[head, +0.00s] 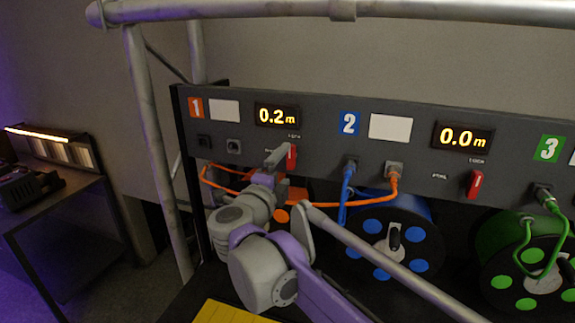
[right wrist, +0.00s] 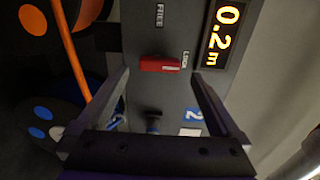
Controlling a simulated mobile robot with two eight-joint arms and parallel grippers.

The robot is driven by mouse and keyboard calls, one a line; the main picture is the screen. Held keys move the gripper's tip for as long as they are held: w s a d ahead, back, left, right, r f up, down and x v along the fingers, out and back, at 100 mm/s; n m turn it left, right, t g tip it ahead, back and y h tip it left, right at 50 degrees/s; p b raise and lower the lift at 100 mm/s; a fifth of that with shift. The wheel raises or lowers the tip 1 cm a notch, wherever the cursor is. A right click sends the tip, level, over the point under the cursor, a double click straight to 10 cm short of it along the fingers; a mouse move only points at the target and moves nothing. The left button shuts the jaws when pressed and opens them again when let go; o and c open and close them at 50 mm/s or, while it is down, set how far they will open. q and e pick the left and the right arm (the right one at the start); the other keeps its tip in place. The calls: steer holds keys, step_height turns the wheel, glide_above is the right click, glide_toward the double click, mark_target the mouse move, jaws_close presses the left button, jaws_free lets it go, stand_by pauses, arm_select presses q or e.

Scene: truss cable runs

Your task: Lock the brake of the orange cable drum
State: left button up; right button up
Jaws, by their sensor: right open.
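The orange drum (head: 283,215) sits under the panel at number 1, mostly hidden by my right arm; part of it shows at the upper left of the right wrist view (right wrist: 32,20). Its red brake lever (right wrist: 160,64) is on the panel below the 0.2 m display, partly hidden in the head view (head: 292,157). The lever stands upright on the panel, in line with the LOCK label and away from the FREE label at its side. My right gripper (right wrist: 160,78) is open and empty in front of the lever, its fingers apart on either side. My left gripper is out of view.
An orange cable (head: 345,201) runs to a socket at number 2. The blue drum (head: 428,248) and green drum (head: 491,277) stand to the right. A metal rail (head: 395,270) crosses in front. A yellow pad (head: 225,313) lies at the bottom; a side table (head: 60,205) stands left.

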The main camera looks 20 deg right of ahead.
steer(key=v, duration=0.7)
steer(key=shift+s+b, duration=0.2)
steer(key=shift+b, duration=0.2)
steer(key=shift+a, duration=0.1)
